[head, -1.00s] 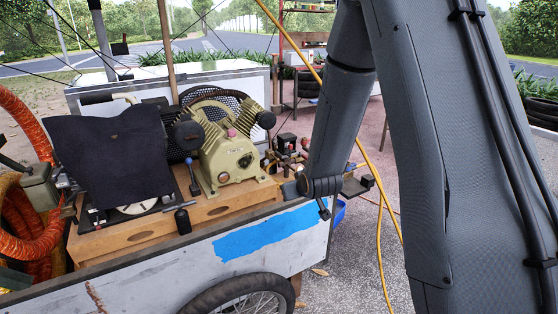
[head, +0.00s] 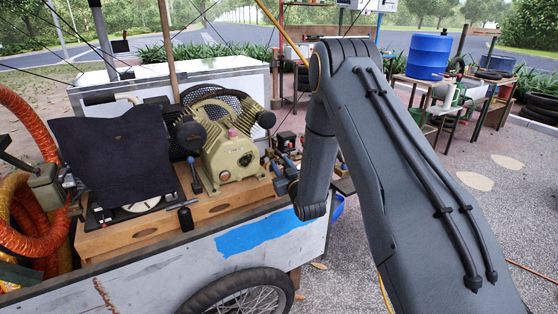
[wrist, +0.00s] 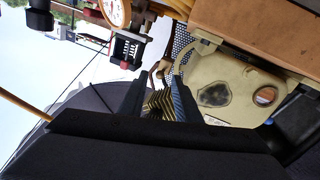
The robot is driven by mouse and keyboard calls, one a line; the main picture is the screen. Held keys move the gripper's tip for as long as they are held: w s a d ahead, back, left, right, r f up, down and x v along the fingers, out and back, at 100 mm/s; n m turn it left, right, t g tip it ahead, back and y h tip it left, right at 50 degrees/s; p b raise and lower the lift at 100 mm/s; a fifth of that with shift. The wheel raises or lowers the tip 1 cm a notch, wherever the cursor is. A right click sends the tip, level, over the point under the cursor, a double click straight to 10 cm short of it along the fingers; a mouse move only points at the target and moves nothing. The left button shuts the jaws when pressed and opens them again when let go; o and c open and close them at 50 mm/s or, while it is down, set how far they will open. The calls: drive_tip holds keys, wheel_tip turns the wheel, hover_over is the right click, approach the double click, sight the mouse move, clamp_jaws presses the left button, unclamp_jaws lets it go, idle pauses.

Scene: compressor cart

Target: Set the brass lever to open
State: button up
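I cannot clearly pick out the brass lever in either view. Small brass-coloured fittings (wrist: 172,8) show at the top of the wrist view, beside a round white-faced gauge (wrist: 117,12). My gripper (wrist: 160,100) is open and empty in the wrist view, its two dark fingers apart, with the compressor's fins showing through the gap.
The cream compressor (head: 232,152) stands on a wooden base (head: 150,227) on the cart, just left of my gripper; it also shows in the wrist view (wrist: 220,90). A black box with red (wrist: 126,48) is near the fittings. A blue drum (head: 428,56) stands far right.

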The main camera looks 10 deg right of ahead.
sight(275, 156)
drive_tip(key=shift+w+a, duration=0.2)
drive_tip(key=shift+w, duration=1.1)
clamp_jaws()
drive_tip(key=shift+r+p, duration=0.1)
drive_tip(key=shift+p, duration=0.2)
